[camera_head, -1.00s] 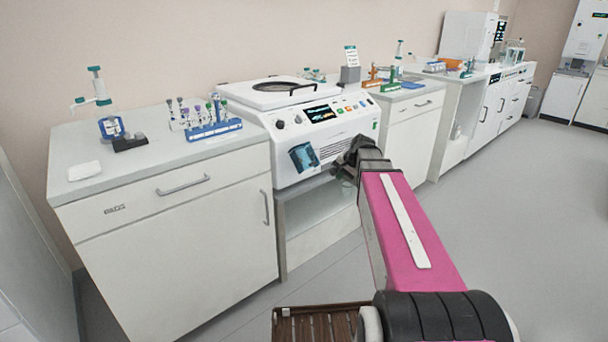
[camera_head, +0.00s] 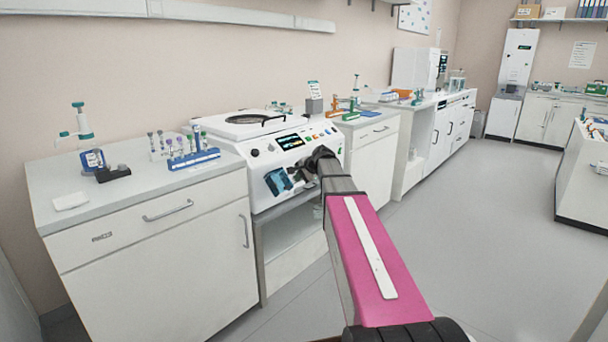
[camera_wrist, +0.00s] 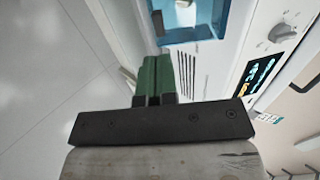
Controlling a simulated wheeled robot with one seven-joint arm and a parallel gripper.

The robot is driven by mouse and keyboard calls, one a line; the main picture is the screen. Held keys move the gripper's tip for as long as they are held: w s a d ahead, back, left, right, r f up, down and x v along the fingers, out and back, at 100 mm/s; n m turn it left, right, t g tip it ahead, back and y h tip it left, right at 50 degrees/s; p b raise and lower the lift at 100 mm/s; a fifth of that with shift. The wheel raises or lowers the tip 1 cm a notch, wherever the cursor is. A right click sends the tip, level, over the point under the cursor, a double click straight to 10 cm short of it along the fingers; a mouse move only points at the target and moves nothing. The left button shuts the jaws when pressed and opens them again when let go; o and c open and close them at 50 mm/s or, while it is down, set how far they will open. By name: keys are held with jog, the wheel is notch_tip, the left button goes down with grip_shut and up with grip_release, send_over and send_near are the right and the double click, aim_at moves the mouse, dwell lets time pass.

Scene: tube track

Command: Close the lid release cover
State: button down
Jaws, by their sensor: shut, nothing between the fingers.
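The lid release cover (camera_head: 278,181) is a blue see-through flap low on the front of the white centrifuge (camera_head: 255,150). It looks tilted out from the front face, so it appears open. In the wrist view the blue cover (camera_wrist: 194,22) shows at the top, just beyond my fingertips. My gripper (camera_wrist: 156,60) has green fingers pressed together with nothing between them. In the head view my gripper (camera_head: 300,176) is just right of the cover, partly hidden by my dark wrist. I cannot tell whether the fingers touch the cover.
The centrifuge front has a dark screen (camera_head: 291,141) and knobs. Open floor (camera_head: 470,230) lies to the right.

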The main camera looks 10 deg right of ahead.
aim_at(287, 189)
jog(key=x, duration=0.7)
dwell(0.3)
jog(key=shift+f+t+y, duration=0.4)
jog(key=shift+f+t, duration=0.2)
jog(key=shift+f, duration=0.2)
jog(key=w+a+f+t+y, duration=0.1)
jog(key=w+a+f, duration=0.1)
jog(key=f, duration=0.5)
jog(key=shift+w+a+f, duration=0.15)
jog(key=shift+w+a, duration=0.15)
jog(key=shift+w, duration=0.5)
jog(key=shift+w+f, duration=0.1)
jog(key=shift+a, duration=0.1)
